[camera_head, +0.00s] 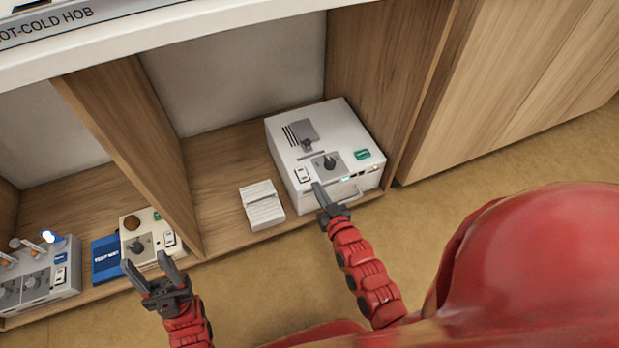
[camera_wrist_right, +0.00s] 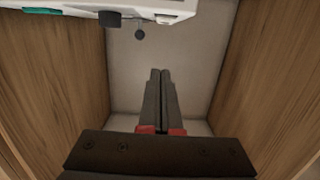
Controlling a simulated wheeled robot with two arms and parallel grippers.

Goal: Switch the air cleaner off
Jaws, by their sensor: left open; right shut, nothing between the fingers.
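A white box-shaped device (camera_head: 287,133) stands in the right shelf bay. It looks like the air cleaner, but its label is too small to read. Its top has a dark knob (camera_head: 329,162), a pale rocker switch (camera_head: 303,174) and a green label (camera_head: 362,154). The rocker's position is unclear. My right gripper (camera_head: 317,188) is shut and empty at the device's front edge, close to the rocker; contact is unclear. In the right wrist view the device (camera_wrist_right: 75,6) shows at the top, beyond the shut fingers (camera_wrist_right: 160,72). My left gripper (camera_head: 145,266) is open and empty at left.
A white ribbed block (camera_head: 262,205) lies left of the device. A wooden divider (camera_head: 140,140) separates the bays. A cream box with a knob (camera_head: 149,245), a blue box (camera_head: 106,262) and a grey device (camera_head: 40,285) stand at left. A white worktop (camera_head: 200,30) overhangs the bays.

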